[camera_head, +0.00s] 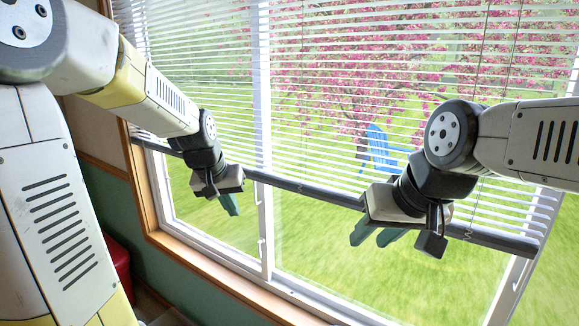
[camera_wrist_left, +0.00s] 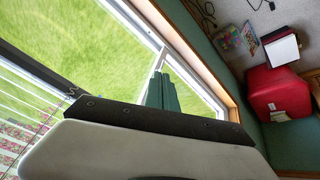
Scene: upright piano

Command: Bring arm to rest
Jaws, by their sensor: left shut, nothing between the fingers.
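My left arm comes in from the left in the head view, and its gripper (camera_head: 230,206) hangs in front of the window with its dark green fingers shut and empty. The same shut fingers (camera_wrist_left: 162,92) show in the left wrist view, together and pointing toward the window frame. My right arm comes in from the right in the head view. Its gripper (camera_head: 375,236) points down and to the left before the window, with two green fingers apart and nothing seen between them.
A window with white blinds (camera_head: 330,80) fills most of the head view, with a dark bottom rail (camera_head: 300,186) behind both grippers. The wooden sill (camera_head: 215,277) runs below. A red box-like object (camera_wrist_left: 278,95) stands by the green wall, with a white item on top.

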